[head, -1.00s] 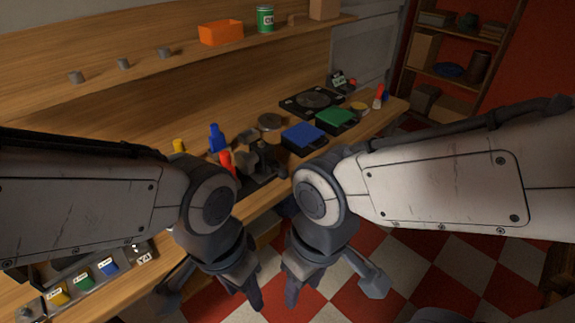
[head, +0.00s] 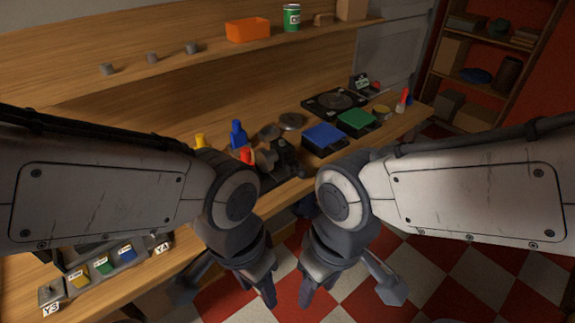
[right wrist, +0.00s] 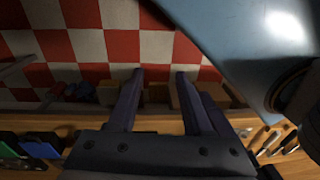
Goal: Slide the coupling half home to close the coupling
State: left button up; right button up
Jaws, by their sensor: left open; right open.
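A dark machine (head: 285,158) stands on the bench just beyond my wrists, partly hidden by my left arm. It may hold the coupling, but it is too small and dark to tell the coupling half or any gap. My left gripper (head: 228,288) is open and empty, pointing down in front of the bench edge. My right gripper (head: 348,288) is open and empty over the floor, to the right of the left one. In the right wrist view its two fingers (right wrist: 157,78) are apart with nothing between them. Both grippers are well apart from the machine.
A blue block (head: 325,134), a green block (head: 357,118) and a turntable-like device (head: 335,101) sit along the bench to the right. A blue bottle (head: 238,134) stands behind the machine. A switch panel (head: 106,265) is at lower left. Checkered floor lies open at right.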

dwell(0.6)
jog(key=o, duration=0.3)
jog(key=shift+o, duration=0.4)
jog(key=w+a+f+m+t+y+b, duration=0.1)
jog(key=w+a+f+t+b, duration=0.1)
jog(key=w+a+f+b, duration=0.2)
jog(key=w+f, duration=0.3)
jog(key=w, duration=0.2)
jog(key=shift+w+a+m+t+y, duration=0.35)
jog(key=shift+a+m+t+y, duration=0.05)
jog(key=m+t+h+b, duration=0.1)
jog(key=m+t+b, duration=0.5)
jog(key=t+b, duration=0.75)
send_near(303, 178)
jog(key=w+f+t+p, duration=0.2)
jog(key=w, duration=0.3)
jog(key=w+a, duration=0.1)
jog(key=w, duration=0.5)
jog(key=shift+w+a+r, duration=0.15)
jog(key=shift+w+r, duration=0.05)
jog(key=shift+w, duration=0.05)
